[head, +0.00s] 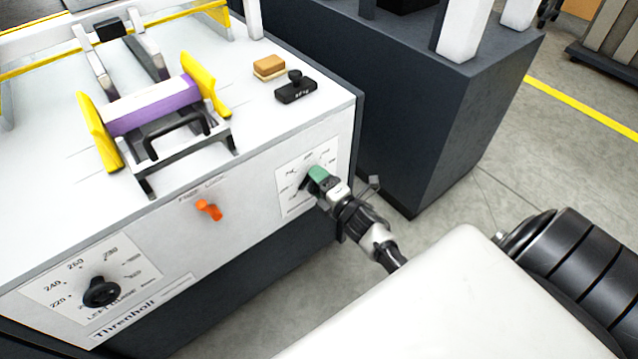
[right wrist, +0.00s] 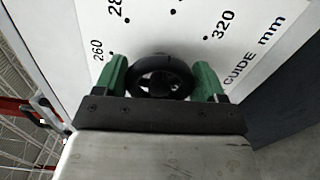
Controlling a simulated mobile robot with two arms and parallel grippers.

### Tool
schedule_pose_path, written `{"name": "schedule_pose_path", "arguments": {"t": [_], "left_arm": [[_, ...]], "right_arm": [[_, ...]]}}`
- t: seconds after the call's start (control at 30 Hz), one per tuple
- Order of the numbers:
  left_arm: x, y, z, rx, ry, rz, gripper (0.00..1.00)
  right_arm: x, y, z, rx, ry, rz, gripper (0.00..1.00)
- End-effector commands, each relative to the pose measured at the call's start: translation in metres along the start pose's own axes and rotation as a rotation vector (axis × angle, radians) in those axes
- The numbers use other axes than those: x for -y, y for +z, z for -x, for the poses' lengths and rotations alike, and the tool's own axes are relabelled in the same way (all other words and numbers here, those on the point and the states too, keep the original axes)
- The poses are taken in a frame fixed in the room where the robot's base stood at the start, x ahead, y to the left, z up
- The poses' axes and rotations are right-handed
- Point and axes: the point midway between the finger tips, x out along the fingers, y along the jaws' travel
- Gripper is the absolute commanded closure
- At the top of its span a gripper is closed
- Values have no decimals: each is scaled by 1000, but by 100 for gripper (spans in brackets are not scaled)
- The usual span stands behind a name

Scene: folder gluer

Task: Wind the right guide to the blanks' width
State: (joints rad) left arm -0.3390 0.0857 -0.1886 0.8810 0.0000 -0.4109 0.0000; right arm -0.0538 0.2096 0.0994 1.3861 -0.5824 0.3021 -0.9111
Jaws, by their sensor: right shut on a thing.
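The right guide (head: 206,84) is a yellow plate standing at the right end of the blanks (head: 152,106), a white and purple stack. I cannot tell whether a narrow gap is left between them. The left guide (head: 99,132) is a yellow plate at the stack's left end. The right guide's black round knob (right wrist: 161,82) sits on a dial (head: 291,182) on the machine's front. My right gripper (head: 317,178) has its green fingers shut on the knob; they also show on both sides of it in the right wrist view (right wrist: 161,68). In the head view the gripper hides the knob. My left gripper is not in view.
The left guide's knob (head: 101,291) and an orange lever (head: 208,210) stick out of the machine's front panel. A sponge (head: 269,67) and a black stamp (head: 296,87) lie on the top. A dark cabinet (head: 420,100) stands close to the right.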

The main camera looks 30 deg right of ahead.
Motion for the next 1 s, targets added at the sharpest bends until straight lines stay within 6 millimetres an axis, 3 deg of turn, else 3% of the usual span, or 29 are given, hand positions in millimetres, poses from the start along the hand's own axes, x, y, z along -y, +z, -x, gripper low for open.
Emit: {"name": "schedule_pose_path", "arguments": {"t": [0.53, 0.57, 0.7, 1.0], "left_arm": [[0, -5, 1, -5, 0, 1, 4], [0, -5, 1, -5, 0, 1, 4], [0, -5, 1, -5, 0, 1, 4], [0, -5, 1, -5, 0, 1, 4]], "right_arm": [[2, -1, 1, -1, -5, 32, 53], [2, -1, 1, -1, -5, 32, 28], [2, 0, 1, -1, -4, 30, 6], [0, 0, 2, 0, -1, 28, 4]]}}
